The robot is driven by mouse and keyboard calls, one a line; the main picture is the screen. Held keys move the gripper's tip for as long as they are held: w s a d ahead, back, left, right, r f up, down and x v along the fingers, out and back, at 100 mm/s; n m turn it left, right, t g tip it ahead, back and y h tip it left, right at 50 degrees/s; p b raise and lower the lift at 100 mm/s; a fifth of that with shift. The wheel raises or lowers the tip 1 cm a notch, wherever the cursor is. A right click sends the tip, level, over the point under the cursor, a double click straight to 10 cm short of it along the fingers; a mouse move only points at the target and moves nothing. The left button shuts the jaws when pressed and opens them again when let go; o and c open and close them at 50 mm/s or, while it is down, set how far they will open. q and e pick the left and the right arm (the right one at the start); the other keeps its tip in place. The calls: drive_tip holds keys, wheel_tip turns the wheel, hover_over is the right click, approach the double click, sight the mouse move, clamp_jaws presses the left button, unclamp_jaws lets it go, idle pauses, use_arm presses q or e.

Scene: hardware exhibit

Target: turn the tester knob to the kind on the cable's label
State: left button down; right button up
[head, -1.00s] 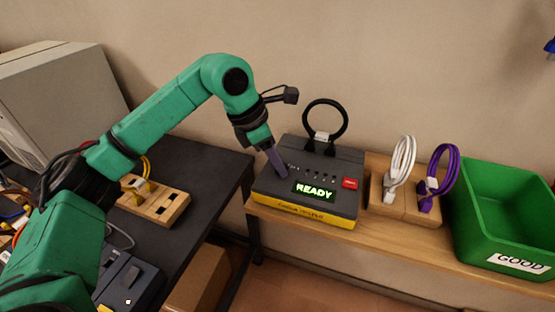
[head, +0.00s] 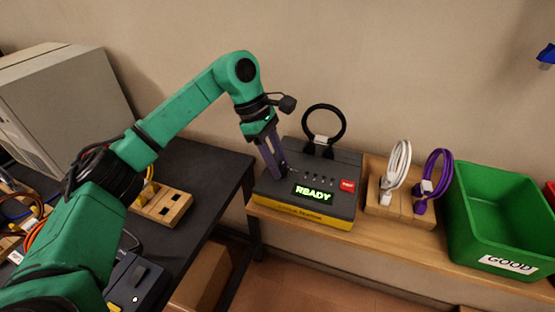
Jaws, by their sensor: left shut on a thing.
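The cable tester (head: 270,208), dark grey with a yellow lower edge, sits on the wooden shelf. Its green display (head: 313,193) reads READY and a red button (head: 347,185) is at its right. A black looped cable (head: 341,120) stands in the tester's back, with a white label (head: 321,140) whose text is too small to read. My left gripper (head: 277,175) points down at the left of the tester's top, shut on the knob, which its fingers mostly hide. The knob's setting cannot be read. My right gripper is not in view.
A wooden holder (head: 402,209) with a white cable (head: 397,165) and a purple cable (head: 443,168) stands right of the tester. A green bin (head: 485,222) labelled GOOD is further right. A dark table (head: 212,165) with a wooden block and a grey case is at left.

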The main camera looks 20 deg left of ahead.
use_arm(q)
drive_tip(key=shift+r, duration=0.1)
idle(0.4)
drive_tip(key=c, duration=0.5)
unclamp_jaws()
drive_tip(key=p+v, duration=0.1)
drive_tip(key=v, duration=1.3)
drive_tip(key=shift+a+r, duration=0.2)
drive_tip(key=shift+w, duration=0.1)
